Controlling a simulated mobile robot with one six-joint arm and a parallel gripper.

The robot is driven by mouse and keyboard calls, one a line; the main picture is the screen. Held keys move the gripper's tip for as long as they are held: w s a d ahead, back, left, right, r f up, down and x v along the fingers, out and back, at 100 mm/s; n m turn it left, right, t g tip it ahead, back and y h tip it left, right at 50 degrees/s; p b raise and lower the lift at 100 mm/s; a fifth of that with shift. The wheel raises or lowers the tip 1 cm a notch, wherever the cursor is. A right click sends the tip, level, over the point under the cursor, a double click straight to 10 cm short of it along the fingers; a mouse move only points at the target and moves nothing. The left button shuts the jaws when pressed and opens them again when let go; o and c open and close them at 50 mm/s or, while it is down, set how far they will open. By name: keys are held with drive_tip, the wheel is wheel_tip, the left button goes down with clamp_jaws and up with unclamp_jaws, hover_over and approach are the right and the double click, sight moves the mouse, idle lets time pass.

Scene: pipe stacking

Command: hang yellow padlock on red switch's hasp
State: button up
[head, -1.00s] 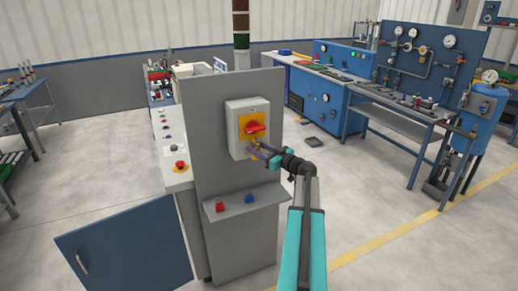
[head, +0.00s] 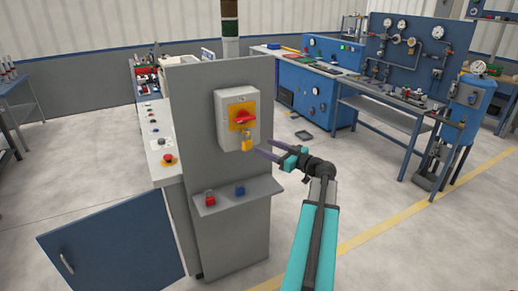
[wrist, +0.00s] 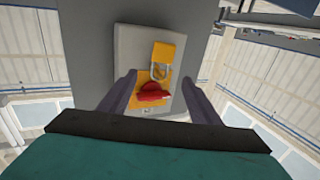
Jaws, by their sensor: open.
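The yellow padlock (head: 247,144) hangs at the lower edge of the red switch (head: 245,117) on its yellow plate, on the front of a grey box (head: 224,127). In the wrist view the padlock (wrist: 164,54) and its pale shackle show by the red handle (wrist: 152,91); the picture there is upside down. The shackle appears to pass through the hasp, though the exact contact is too small to tell. My gripper (head: 264,147) is open and empty, to the right of the padlock and apart from it. In the wrist view its fingers (wrist: 164,92) are spread wide.
A grey shelf (head: 255,199) below the box holds a red padlock (head: 210,198) and a blue padlock (head: 239,189). A blue cabinet door (head: 110,245) stands at lower left. Blue workbenches (head: 320,90) are behind at right.

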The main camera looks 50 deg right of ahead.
drive_tip(key=shift+s+r+b, duration=0.15)
drive_tip(key=shift+s+b, duration=0.2)
drive_tip(key=shift+s, duration=1.4)
